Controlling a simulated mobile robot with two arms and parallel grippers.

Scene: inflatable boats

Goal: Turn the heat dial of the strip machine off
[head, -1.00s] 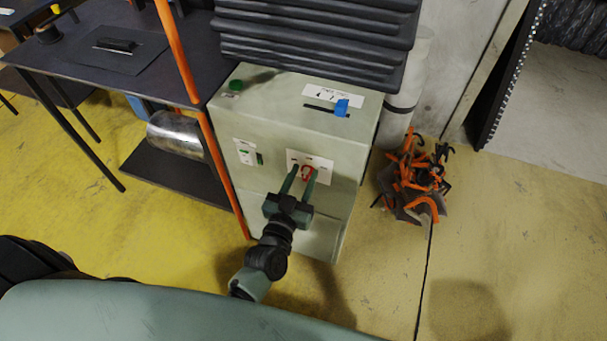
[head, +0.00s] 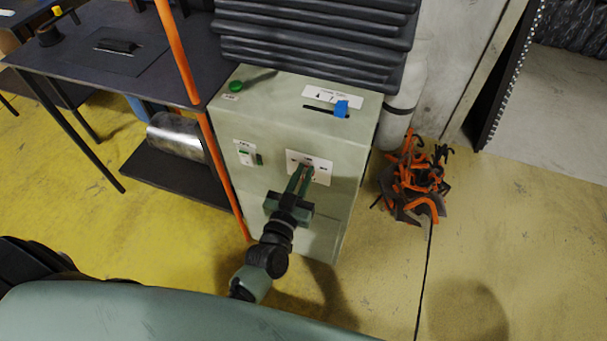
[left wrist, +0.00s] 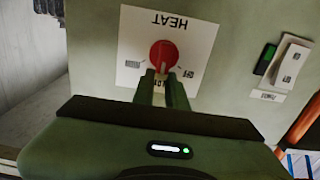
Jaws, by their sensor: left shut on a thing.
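The strip machine is a pale green cabinet (head: 290,110) in the middle of the head view. Its heat dial is a red round knob (left wrist: 163,54) on a white plate (head: 322,168) on the front face. In the left wrist view the plate reads HEAT upside down, with small marks around the knob. My left gripper (head: 304,172) reaches the plate from the front, its fingers close together and shut on the dial. The fingertips (left wrist: 161,82) cover the knob's lower edge in the wrist view. In the head view they hide most of the dial. My right gripper is not in view.
A white switch plate (head: 245,152) is left of the dial. A blue slider (head: 341,109) and a green button (head: 236,86) sit on top. An orange post (head: 212,150) stands close on the left. Orange and black pieces (head: 412,180) lie on the floor at right.

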